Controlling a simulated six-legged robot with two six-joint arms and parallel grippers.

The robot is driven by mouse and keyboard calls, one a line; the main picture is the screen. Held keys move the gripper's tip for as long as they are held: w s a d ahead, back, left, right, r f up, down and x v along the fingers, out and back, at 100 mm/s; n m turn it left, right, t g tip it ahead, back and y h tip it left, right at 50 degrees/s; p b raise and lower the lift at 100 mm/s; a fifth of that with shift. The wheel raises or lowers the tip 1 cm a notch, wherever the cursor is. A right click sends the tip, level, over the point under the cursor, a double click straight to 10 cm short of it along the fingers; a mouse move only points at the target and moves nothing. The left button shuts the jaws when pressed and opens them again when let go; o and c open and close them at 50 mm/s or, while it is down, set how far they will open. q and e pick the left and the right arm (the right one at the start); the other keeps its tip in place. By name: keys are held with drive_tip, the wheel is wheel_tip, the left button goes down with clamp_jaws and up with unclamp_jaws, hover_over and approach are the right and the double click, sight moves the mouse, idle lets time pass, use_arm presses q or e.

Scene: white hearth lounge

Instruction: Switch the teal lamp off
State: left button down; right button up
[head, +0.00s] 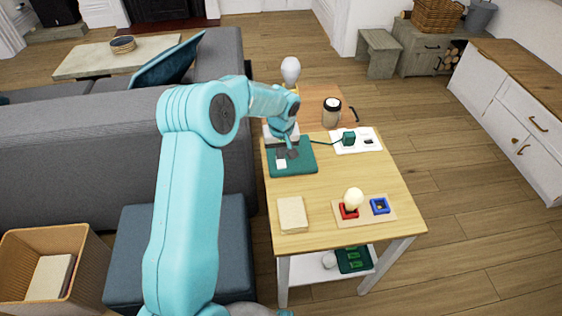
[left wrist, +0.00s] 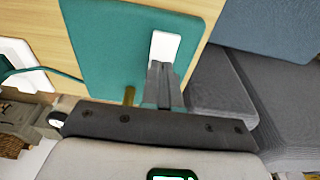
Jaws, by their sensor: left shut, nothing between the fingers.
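The teal lamp's flat base (head: 308,163) lies on the wooden table, with a white switch (head: 281,164) on it. A pale bulb (head: 290,70) stands above, behind my arm; much of the lamp's stem is hidden, and I cannot tell whether it is lit. My left gripper (head: 287,153) is over the base, shut and empty. In the left wrist view, its closed fingertips (left wrist: 161,68) are at the near end of the white switch (left wrist: 165,47) on the teal base (left wrist: 100,40); I cannot tell whether they touch. My right gripper is not in view.
A cord runs from the base to a teal plug (head: 349,138) on a white power strip (head: 367,146). A dark jar (head: 332,113) stands behind. A bulb (head: 353,198) in a red holder, a blue holder (head: 380,206) and a cream block (head: 292,215) are nearer. A grey sofa (head: 70,150) is left.

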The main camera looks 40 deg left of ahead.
use_arm(q)
drive_tip(key=shift+f, duration=0.2)
drive_tip(key=shift+r+p, duration=0.3)
drive_tip(key=shift+r, duration=0.15)
drive_tip(key=shift+r+p, duration=1.75)
drive_tip(key=shift+r, duration=1.3)
drive_tip(key=shift+r, duration=0.1)
